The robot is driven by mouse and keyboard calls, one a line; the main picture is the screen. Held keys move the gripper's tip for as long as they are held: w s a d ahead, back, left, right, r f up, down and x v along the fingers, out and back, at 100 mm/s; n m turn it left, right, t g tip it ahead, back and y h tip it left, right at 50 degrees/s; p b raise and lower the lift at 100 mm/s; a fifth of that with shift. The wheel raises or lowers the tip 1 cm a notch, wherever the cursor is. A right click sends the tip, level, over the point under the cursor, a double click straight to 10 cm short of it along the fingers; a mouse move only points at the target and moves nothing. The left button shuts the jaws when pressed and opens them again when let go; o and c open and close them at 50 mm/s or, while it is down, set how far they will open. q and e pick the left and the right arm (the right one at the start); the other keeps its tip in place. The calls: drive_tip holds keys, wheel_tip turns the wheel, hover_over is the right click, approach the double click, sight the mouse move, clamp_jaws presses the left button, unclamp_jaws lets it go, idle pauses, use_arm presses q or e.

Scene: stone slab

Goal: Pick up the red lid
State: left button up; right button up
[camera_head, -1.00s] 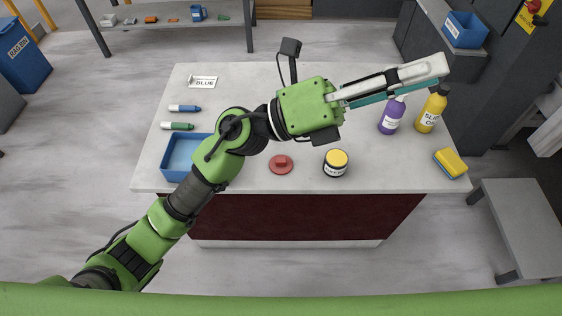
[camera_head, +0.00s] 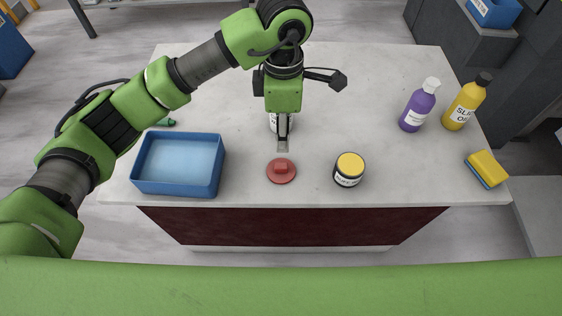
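The red lid (camera_head: 281,170) lies flat on the pale stone slab (camera_head: 400,165) near its front edge. It is round, with a raised block-shaped grip on top. My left gripper (camera_head: 283,148) points down just behind and above the lid in the picture, seemingly apart from it. I see its fingers edge-on as one narrow grey strip, so their opening is hidden. My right gripper is not in view.
A yellow-lidded jar (camera_head: 349,170) stands close right of the lid. A white labelled object (camera_head: 272,123) is partly hidden behind my gripper. A blue tray (camera_head: 180,190) is at left. A purple bottle (camera_head: 418,107), yellow bottle (camera_head: 465,103) and sponge (camera_head: 487,169) are at right.

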use_arm(q)
hover_over(281, 165)
drive_tip(key=f, duration=0.6)
drive_tip(key=shift+s+d+p, duration=0.15)
drive_tip(key=shift+s+p, duration=0.15)
drive_tip(key=shift+p, duration=0.1)
wheel_tip(281, 165, down, 3)
drive_tip(key=shift+p, duration=0.35)
drive_tip(key=f, duration=0.2)
drive_tip(key=shift+w+f+p, duration=0.2)
drive_tip(key=shift+f+p, duration=0.1)
drive_tip(key=shift+f, duration=0.05)
drive_tip(key=shift+a+f, duration=0.2)
drive_tip(key=shift+f, duration=0.35)
clamp_jaws()
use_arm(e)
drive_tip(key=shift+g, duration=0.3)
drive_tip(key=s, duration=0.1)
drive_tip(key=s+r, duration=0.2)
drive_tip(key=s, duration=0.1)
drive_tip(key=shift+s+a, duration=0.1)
